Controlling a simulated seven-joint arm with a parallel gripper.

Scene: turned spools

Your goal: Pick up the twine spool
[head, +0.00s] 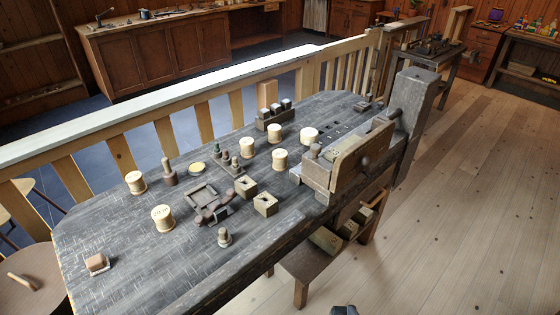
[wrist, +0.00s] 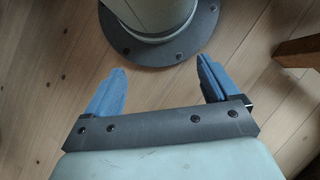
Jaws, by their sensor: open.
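Several pale cream spools stand upright on the dark worn workbench (head: 95,240) in the head view. One spool with faint dark markings (head: 163,218) is nearest, at the front left. Another spool (head: 136,182) stands behind it to the left. Others are a spool near the middle (head: 247,147), a spool right of it (head: 280,160) and a spool beside the wooden machine (head: 309,135). I cannot tell which is the twine spool. My gripper (wrist: 161,82) is open and empty in the wrist view, above the plank floor, with no spool in that view.
Square wooden blocks with holes (head: 265,203), a dark square tray (head: 201,195) and small turned pieces crowd the bench middle. A large wooden machine (head: 348,155) stands at its right end. A railing (head: 180,109) runs behind. The bench's front left is mostly clear.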

